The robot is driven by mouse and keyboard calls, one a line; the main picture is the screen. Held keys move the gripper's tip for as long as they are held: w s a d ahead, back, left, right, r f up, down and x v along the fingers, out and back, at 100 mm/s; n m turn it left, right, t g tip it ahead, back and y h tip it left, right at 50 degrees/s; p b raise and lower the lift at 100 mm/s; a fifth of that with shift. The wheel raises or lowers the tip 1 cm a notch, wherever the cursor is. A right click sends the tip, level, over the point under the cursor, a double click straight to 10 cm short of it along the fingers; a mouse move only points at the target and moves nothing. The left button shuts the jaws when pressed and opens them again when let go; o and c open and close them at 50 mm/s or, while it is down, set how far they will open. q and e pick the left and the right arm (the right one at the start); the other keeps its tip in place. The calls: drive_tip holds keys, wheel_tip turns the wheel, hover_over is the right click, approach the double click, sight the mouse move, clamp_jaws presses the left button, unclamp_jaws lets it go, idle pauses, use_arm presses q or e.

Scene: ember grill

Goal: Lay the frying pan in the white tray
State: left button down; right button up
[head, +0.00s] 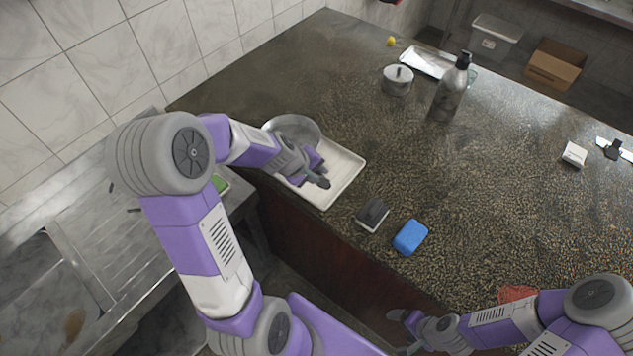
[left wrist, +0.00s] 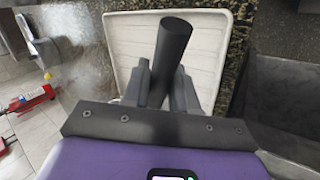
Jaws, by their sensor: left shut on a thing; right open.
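The round silver frying pan (head: 293,127) is at the far left end of the white tray (head: 343,172), partly behind my left arm. My left gripper (head: 317,178) is over the tray, shut on the pan's dark handle (left wrist: 172,48), which stands out between the fingers in the left wrist view. The tray (left wrist: 213,45) shows beneath the handle there. The pan overlaps the tray's far edge in the head view; I cannot tell whether it touches the tray. My right gripper (head: 400,333) is open and empty, low in front of the counter's edge.
A dark-topped block (head: 372,214) and a blue sponge (head: 410,237) lie right of the tray near the counter's front edge. A lidded pot (head: 397,80), a pump bottle (head: 450,88) and a second tray (head: 428,62) stand farther back. The counter's middle is clear.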

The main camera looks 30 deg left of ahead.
use_arm(q)
drive_tip(key=shift+f+b, duration=1.15)
drive_tip(key=shift+f, duration=0.5)
drive_tip(key=shift+f, duration=0.2)
drive_tip(key=c, duration=0.9)
unclamp_jaws()
drive_tip(key=shift+r, duration=0.15)
